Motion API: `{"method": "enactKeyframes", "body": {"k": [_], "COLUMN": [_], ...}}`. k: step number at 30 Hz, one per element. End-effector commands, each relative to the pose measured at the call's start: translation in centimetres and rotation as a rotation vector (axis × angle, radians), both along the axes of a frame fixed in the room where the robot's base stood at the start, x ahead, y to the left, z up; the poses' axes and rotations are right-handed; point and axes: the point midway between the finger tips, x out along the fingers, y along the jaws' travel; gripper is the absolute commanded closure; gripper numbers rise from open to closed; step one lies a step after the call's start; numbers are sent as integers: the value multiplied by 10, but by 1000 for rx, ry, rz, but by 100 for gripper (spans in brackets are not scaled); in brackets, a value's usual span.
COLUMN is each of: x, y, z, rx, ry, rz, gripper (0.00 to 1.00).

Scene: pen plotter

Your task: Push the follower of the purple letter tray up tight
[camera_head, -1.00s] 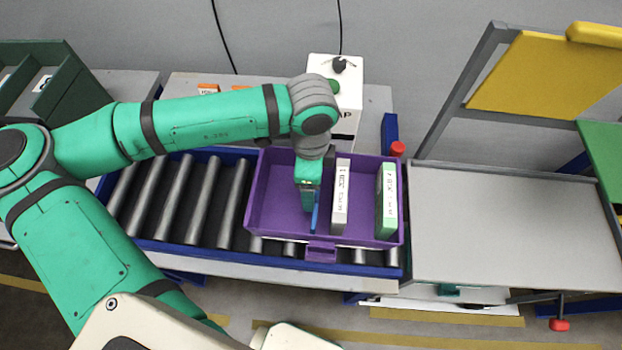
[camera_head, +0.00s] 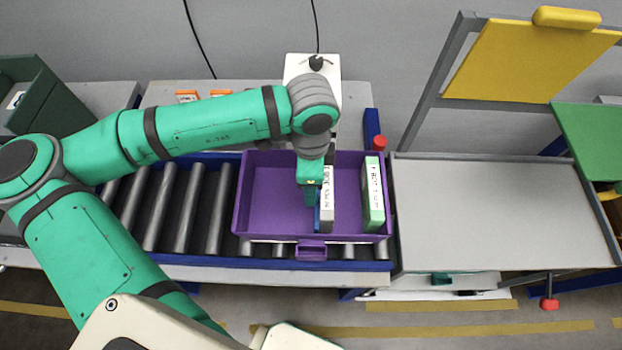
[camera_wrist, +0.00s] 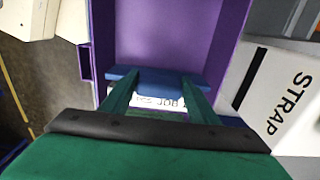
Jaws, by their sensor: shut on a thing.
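The purple letter tray (camera_head: 265,200) sits on the roller conveyor. Its follower is a thin blue plate (camera_head: 317,219) standing inside it; it also shows as a blue bar in the wrist view (camera_wrist: 155,76). My gripper (camera_head: 309,195) is down in the tray, shut on this plate, with a finger at each side in the wrist view (camera_wrist: 157,84). A white labelled block (camera_head: 327,200) stands just right of the plate, with little or no gap visible. A green block with a white label (camera_head: 373,195) stands upright near the tray's right wall. My gripper hides part of the plate.
The tray's left part is empty. A white box marked STRAP (camera_wrist: 285,105) with a dark knob stands behind the tray. A red-capped blue post (camera_head: 379,142) is at the back right. A bare grey table (camera_head: 500,210) adjoins on the right.

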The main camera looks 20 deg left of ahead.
Motion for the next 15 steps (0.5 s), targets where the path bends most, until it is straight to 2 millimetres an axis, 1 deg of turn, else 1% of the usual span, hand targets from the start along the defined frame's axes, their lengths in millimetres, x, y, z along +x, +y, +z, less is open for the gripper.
{"method": "enactKeyframes", "body": {"k": [5, 6, 7, 8, 15], "x": [0, 0, 0, 0, 0], "y": [-1, -1, -1, -1, 0], "z": [0, 0, 0, 0, 0], "rx": [-3, -3, -3, -2, -1], "ry": [0, 0, 0, 0, 0], "rz": [-3, -4, -4, -3, -2], "gripper": [59, 36, 29, 27, 27]}}
